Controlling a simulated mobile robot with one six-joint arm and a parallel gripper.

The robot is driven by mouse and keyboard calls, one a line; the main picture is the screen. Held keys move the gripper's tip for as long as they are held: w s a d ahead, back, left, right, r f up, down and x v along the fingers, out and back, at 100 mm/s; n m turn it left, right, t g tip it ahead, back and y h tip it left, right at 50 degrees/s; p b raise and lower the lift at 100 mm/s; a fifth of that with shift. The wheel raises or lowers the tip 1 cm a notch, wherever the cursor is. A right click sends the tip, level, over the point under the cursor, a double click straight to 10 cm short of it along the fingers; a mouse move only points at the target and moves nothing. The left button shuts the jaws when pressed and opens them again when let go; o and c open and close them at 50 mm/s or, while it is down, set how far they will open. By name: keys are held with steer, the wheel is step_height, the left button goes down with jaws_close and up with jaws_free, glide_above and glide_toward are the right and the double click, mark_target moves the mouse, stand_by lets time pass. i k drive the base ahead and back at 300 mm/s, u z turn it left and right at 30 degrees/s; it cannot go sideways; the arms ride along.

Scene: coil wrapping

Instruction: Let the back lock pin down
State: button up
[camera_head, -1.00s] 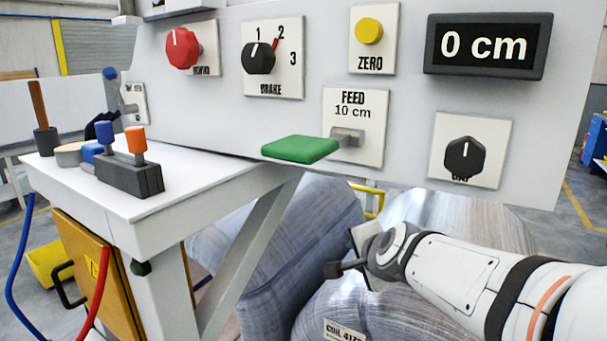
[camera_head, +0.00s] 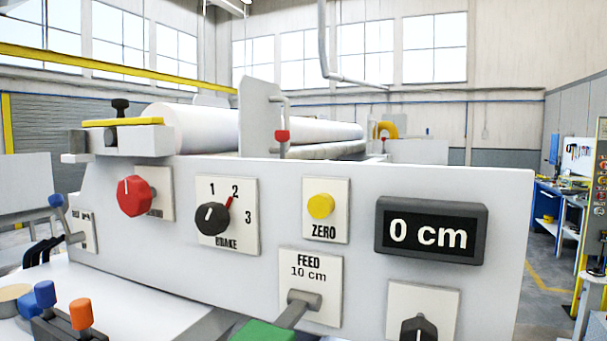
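A small red knob (camera_head: 282,136) sits on a thin grey rod beside an upright grey plate (camera_head: 259,117) at the back of the machine, in front of the white roll (camera_head: 185,128). A black knob (camera_head: 120,107) stands upright over a yellow bar (camera_head: 122,122) at the machine's left end. No label shows which of these is the back lock pin. The lower end of the red-knobbed rod is hidden behind the front panel's top edge. My gripper is out of view.
The front panel (camera_head: 350,200) carries a red knob (camera_head: 134,196), a brake dial (camera_head: 212,219), a yellow zero button (camera_head: 320,206) and a display (camera_head: 431,230) reading 0 cm. A green feed lever (camera_head: 262,331) sticks out low. Open floor lies at the right.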

mark_target(281, 135)
steer(key=z, duration=0.2)
steer(key=k, duration=1.65)
steer(key=u, duration=0.45)
steer(key=i, duration=1)
steer(key=u, duration=0.1)
